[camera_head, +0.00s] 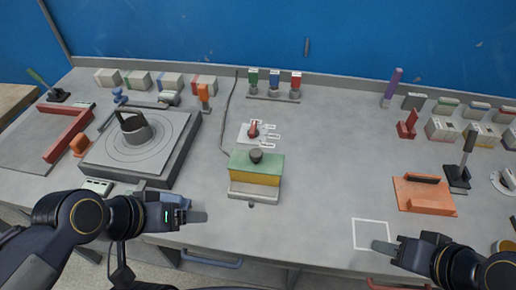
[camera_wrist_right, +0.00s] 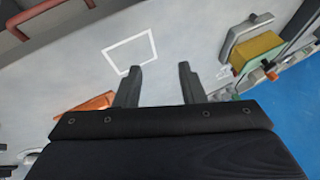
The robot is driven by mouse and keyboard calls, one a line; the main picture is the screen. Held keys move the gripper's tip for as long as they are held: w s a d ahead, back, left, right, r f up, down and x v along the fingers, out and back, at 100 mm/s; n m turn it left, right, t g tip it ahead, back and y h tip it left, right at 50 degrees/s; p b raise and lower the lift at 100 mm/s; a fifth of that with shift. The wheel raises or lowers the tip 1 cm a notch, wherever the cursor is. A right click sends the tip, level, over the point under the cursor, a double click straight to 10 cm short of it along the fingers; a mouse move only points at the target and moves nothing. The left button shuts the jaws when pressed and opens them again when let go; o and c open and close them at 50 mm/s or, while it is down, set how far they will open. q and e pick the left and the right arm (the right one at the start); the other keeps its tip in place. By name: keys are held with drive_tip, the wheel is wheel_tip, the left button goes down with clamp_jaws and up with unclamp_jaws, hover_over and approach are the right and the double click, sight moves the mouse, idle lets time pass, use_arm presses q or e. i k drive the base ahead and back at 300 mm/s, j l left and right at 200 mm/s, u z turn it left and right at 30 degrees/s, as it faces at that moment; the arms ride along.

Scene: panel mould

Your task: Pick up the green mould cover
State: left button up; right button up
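The green mould cover (camera_head: 270,163) lies on top of a yellow mould block (camera_head: 253,179) near the table's middle and has a dark round knob. In the right wrist view the yellow-and-green mould (camera_wrist_right: 257,50) shows at the upper right, tilted in the picture. My right gripper (camera_head: 388,247) is over the front edge area, right of the mould and well apart from it. The right wrist view shows its two fingers (camera_wrist_right: 160,84) spread with nothing between them. My left gripper (camera_head: 197,216) is left of the mould, near the front edge; its finger gap cannot be made out.
A white square outline (camera_head: 371,220) is marked on the table by my right gripper. An orange plate with a dark handle (camera_head: 424,196) lies to the right. A round-topped grey machine (camera_head: 165,160) stands left. A small red-handled switch (camera_head: 252,130) is behind the mould.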

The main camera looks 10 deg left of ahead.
sight(253, 160)
drive_tip(key=k+j+u, duration=0.1)
drive_tip(key=u, duration=0.25)
drive_tip(key=k+j+u, duration=0.1)
drive_tip(key=u, duration=0.25)
drive_tip(key=j+u, duration=0.35)
drive_tip(key=k+l, duration=0.05)
